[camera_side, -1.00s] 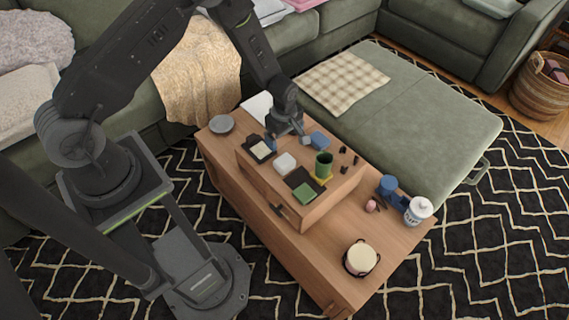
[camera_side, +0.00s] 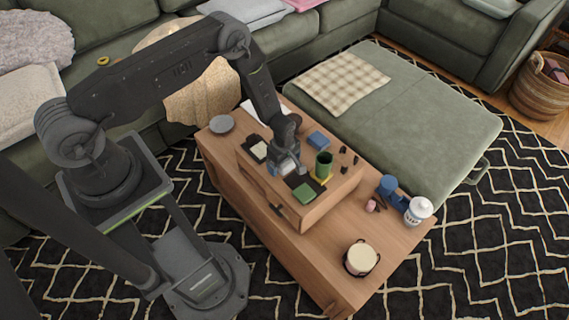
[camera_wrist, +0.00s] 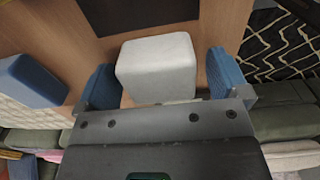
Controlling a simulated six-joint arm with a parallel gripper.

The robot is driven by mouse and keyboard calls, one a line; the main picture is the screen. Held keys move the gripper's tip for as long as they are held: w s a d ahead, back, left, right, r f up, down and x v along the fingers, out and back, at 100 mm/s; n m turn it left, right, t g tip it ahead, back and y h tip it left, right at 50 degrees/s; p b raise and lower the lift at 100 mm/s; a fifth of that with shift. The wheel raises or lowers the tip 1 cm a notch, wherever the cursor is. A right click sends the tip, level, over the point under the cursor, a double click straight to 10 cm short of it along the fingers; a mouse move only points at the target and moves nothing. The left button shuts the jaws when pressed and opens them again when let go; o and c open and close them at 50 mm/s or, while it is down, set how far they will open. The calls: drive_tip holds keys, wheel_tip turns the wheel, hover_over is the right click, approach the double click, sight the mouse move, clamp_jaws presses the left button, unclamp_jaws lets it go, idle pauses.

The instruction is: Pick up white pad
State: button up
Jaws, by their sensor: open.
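The white pad (camera_wrist: 157,66) is a pale block with rounded edges. In the wrist view it sits on the wooden surface between the two blue fingertips of my gripper (camera_wrist: 162,82). The jaws are open, with a gap visible on each side of the pad. In the side view my gripper (camera_side: 284,168) is low over the wooden box top and hides most of the pad.
On the wooden box (camera_side: 328,198) a green cup (camera_side: 323,164), a blue block (camera_side: 318,140), a green pad (camera_side: 303,193) on a dark tile and a dark tray (camera_side: 255,148) stand close around. A grey plate (camera_side: 222,124) lies behind left.

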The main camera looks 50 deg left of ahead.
drive_tip(key=shift+f, duration=0.15)
drive_tip(key=c, duration=1)
drive_tip(key=shift+r, duration=0.65)
wheel_tip(320, 180, up, 3)
drive_tip(key=shift+f, duration=0.2)
drive_tip(key=s+a+r, duration=0.1)
drive_tip(key=a+r, duration=0.1)
drive_tip(key=a, duration=0.1)
drive_tip(key=s+a+r, duration=0.2)
drive_tip(key=a, duration=0.2)
drive_tip(key=s+a+r, duration=0.2)
drive_tip(key=a+r, duration=0.1)
drive_tip(key=shift+s+a+r, duration=0.1)
drive_tip(key=shift+s+a, duration=0.05)
drive_tip(key=shift+a, duration=0.05)
